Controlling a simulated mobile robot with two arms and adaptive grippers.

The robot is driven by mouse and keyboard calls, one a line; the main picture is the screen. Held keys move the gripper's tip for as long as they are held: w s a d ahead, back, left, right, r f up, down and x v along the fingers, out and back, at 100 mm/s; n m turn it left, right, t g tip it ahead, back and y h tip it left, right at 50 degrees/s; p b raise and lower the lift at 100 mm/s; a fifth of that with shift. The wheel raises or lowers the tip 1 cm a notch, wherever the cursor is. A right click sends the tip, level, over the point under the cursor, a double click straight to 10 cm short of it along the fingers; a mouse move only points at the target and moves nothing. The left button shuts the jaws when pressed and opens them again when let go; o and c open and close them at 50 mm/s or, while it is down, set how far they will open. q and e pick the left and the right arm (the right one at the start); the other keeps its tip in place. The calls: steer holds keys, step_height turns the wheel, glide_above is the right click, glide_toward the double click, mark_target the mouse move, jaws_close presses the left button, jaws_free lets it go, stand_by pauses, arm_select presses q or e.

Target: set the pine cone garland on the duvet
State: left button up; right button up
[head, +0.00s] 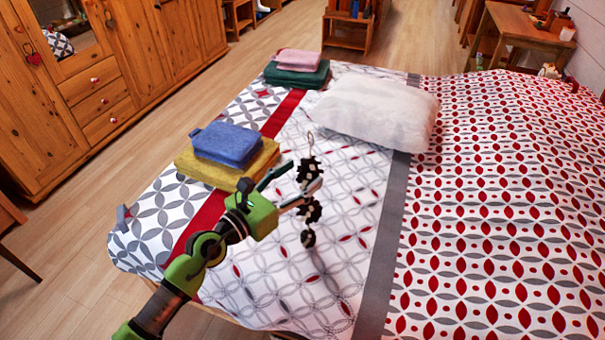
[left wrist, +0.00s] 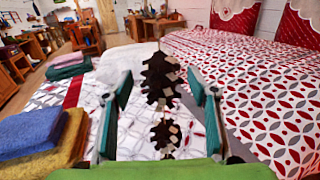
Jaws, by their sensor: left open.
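The pine cone garland (head: 311,211) is a dark, jagged string of cones with pale bits and a thin loop at its top end. It is over the white patterned part of the duvet (head: 345,212); I cannot tell whether it touches the cloth. My left gripper (head: 305,175) is open, its two fingers apart around the garland's middle. In the left wrist view the garland (left wrist: 161,80) shows between the two open fingers, with gaps on both sides. My right gripper is not in view.
A blue folded cloth (head: 228,145) lies on a yellow one (head: 208,175), left of my left gripper. A white pillow (head: 375,112) and pink and green folded cloths (head: 297,76) lie farther back. The red-patterned bedding (head: 500,210) at right is clear.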

arm_select(q)
steer(key=b+v, duration=0.1)
steer(key=v, duration=0.9)
steer(key=shift+s+a+b, duration=0.2)
steer(key=shift+s+b, duration=0.1)
steer(key=shift+b, duration=0.1)
steer(key=shift+r, duration=0.1)
